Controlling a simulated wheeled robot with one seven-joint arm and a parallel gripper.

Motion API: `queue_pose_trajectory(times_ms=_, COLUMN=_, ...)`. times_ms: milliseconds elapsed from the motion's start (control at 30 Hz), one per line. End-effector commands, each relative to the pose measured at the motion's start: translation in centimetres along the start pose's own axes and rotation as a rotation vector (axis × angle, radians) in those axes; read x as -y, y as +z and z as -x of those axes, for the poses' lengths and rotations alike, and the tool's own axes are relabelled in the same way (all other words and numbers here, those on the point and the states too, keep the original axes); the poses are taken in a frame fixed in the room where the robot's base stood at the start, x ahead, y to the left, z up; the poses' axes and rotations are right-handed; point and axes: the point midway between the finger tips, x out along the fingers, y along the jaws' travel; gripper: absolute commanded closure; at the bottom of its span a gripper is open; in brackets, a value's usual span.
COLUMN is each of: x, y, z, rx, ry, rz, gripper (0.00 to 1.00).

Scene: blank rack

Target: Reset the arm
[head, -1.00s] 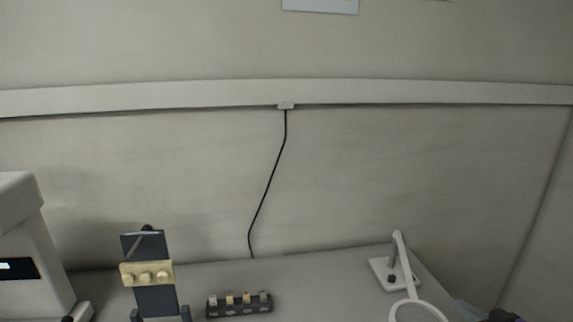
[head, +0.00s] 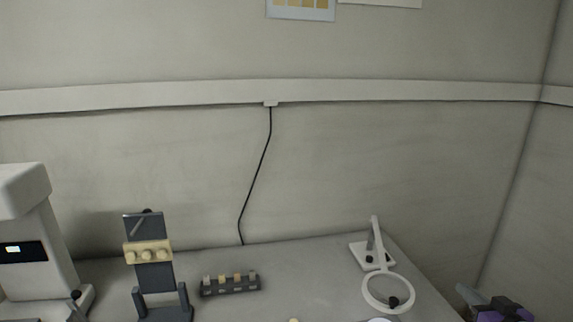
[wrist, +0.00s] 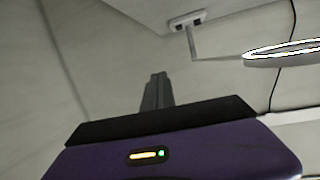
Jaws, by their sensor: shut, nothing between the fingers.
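My gripper shows in the wrist view (wrist: 157,92), its dark fingers together with nothing between them. Its purple and black body fills the bottom of that view. In the head view a purple and black part of my arm (head: 497,308) shows at the lower right corner, to the right of the table; the fingertips cannot be made out there. My gripper is apart from everything on the table.
The grey table (head: 310,262) holds a white machine (head: 32,225), a dark stand with a yellow bar (head: 150,270), a small dark rack with several blocks (head: 230,285) and a white ring magnifier (head: 388,292). A black cable (head: 258,175) hangs on the wall.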

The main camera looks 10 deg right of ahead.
Motion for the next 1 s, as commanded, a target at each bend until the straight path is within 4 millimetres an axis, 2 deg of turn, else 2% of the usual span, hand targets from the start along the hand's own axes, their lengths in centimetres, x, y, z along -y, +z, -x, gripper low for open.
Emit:
queue_pose_trajectory(times_ms=100, x=-1.0, y=-0.7, z=1.1, rx=-0.048, ry=0.074, rz=-0.025, gripper=1.0)
queue_pose_trajectory(times_ms=200, x=-1.0, y=-0.5, z=2.2, rx=-0.083, ry=0.129, rz=-0.046, gripper=1.0)
queue_pose_trajectory(times_ms=333, x=-0.3, y=0.4, z=3.9, rx=-0.119, ry=0.181, rz=-0.069, gripper=1.0)
queue_pose_trajectory(times_ms=467, x=1.2, y=1.8, z=6.0, rx=-0.152, ry=0.223, rz=-0.088, gripper=1.0)
queue_pose_trajectory(times_ms=567, x=3.2, y=3.2, z=8.4, rx=-0.179, ry=0.248, rz=-0.099, gripper=1.0)
queue_pose_trajectory(times_ms=700, x=6.7, y=5.2, z=12.7, rx=-0.214, ry=0.265, rz=-0.105, gripper=1.0)
queue_pose_trajectory(times_ms=1000, x=14.2, y=7.8, z=22.5, rx=-0.252, ry=0.219, rz=-0.08, gripper=1.0)
